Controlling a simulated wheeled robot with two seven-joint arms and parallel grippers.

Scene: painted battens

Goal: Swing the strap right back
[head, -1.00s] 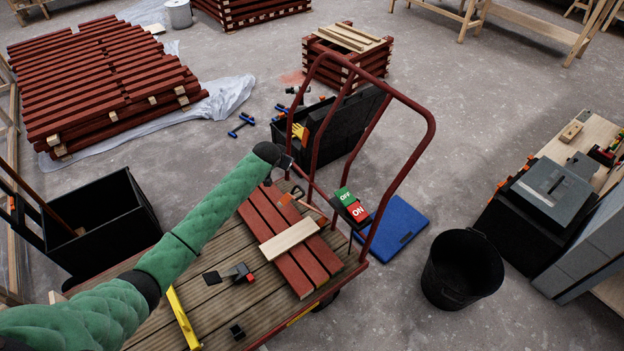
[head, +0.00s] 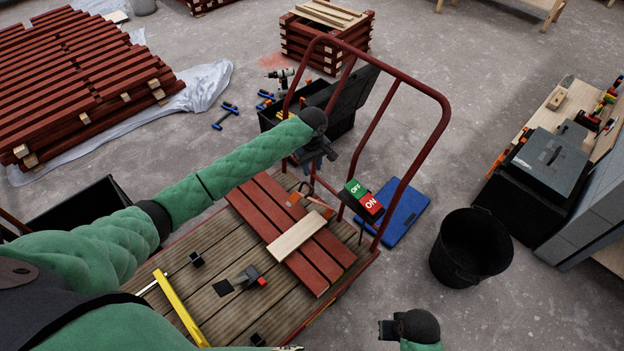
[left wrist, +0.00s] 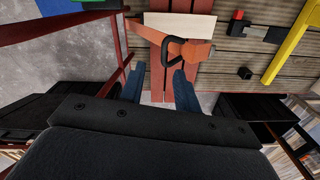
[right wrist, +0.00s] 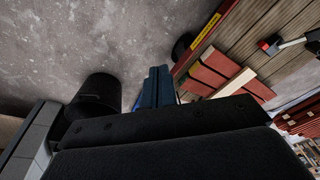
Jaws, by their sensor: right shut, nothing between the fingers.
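An orange strap (left wrist: 196,50) with a dark loop (left wrist: 172,46) lies across the red battens (left wrist: 172,88), beside a pale wood piece (left wrist: 180,24). In the head view the strap (head: 321,208) is small and partly hidden by dark parts near the trolley's handle end. My left gripper (head: 318,163) is above the far end of the battens. In the left wrist view its blue fingers (left wrist: 158,82) stand apart with nothing held between them, and the strap lies beyond their tips. My right gripper (head: 382,330) is low in the head view; in the right wrist view its fingers (right wrist: 157,82) are together and empty.
The trolley's red tube handle (head: 440,110) rises beside my left gripper. A green and red OFF/ON switch box (head: 363,196) stands near it. A yellow level (head: 180,305) lies on the deck (head: 215,260). A black bucket (head: 470,245) stands on the floor right.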

